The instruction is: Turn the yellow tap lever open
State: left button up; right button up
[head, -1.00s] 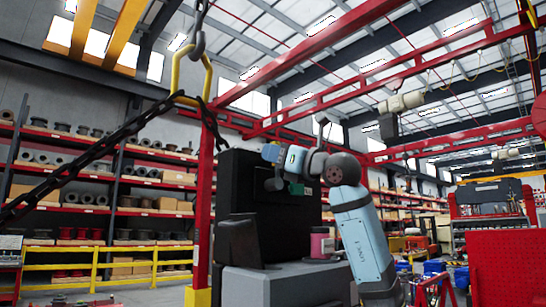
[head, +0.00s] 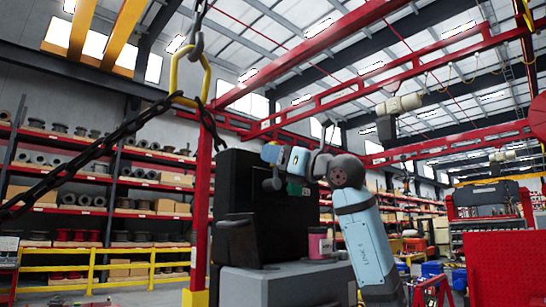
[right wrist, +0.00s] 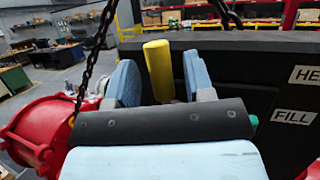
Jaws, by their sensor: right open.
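The yellow tap lever (right wrist: 158,70) stands upright in the right wrist view, in front of a black panel (right wrist: 245,75). My right gripper (right wrist: 160,82) is open, with one blue-padded finger on each side of the lever. Gaps show between the lever and both pads, and its lower end is hidden behind the gripper body. In the head view my right gripper (head: 270,170) is held against the dark panel (head: 240,185), and the lever cannot be made out there. My left gripper is not in view.
The panel carries white labels, one reading FILL (right wrist: 294,117). A red flanged part (right wrist: 35,135) lies at left in the wrist view. A pink container (head: 318,243) stands on the grey ledge below my right arm. A chain (head: 95,150) hangs at left.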

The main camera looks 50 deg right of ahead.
jog(key=b+v, duration=0.4)
jog(key=v, duration=0.8)
jog(key=shift+s+f, duration=0.2)
jog(key=shift+s, duration=0.05)
jog(key=shift+d, duration=0.15)
